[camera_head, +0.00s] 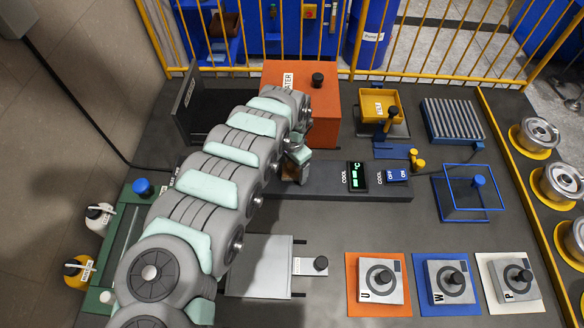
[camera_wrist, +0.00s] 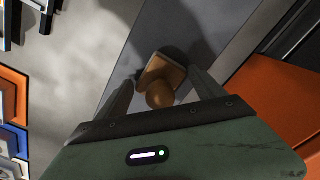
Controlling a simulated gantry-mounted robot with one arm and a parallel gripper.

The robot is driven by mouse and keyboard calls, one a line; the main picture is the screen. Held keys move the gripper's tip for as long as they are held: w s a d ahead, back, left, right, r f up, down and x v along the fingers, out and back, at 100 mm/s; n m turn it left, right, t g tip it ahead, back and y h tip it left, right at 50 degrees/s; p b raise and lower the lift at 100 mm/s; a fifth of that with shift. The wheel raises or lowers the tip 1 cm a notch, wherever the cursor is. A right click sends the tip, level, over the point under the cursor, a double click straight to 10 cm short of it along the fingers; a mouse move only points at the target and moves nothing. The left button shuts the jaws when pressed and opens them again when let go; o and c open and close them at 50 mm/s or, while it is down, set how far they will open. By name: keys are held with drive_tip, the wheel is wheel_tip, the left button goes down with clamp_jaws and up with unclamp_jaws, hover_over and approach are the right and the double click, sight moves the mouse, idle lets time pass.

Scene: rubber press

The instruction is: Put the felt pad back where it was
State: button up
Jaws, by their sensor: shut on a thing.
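A tan-brown block with a rounded knob, which I take for the felt pad (camera_wrist: 163,72), sits between the two fingers of my gripper (camera_wrist: 162,82) in the wrist view. My gripper is shut on it by the knob. In the head view my gripper (camera_head: 298,155) is over the dark console, left of its display, with the brown pad (camera_head: 292,174) just below it and partly hidden by my arm. I cannot tell whether the pad touches the console. A yellow tray (camera_head: 368,121) with a white label and a dark-yellow knobbed piece stands behind to the right.
The orange heater box (camera_head: 318,118) stands close behind my gripper. The dark console (camera_head: 320,186) carries a display (camera_head: 357,177) and a blue switch panel (camera_head: 397,172). A blue wire frame (camera_head: 468,194) and several knobbed plates stand to the right. My arm hides much of the left.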

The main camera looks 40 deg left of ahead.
drive_tip(key=shift+f, duration=0.2)
drive_tip(key=o, duration=1.2)
wheel_tip(320, 180, up, 12)
drive_tip(key=shift+r+p, duration=0.2)
drive_tip(key=shift+p, duration=0.8)
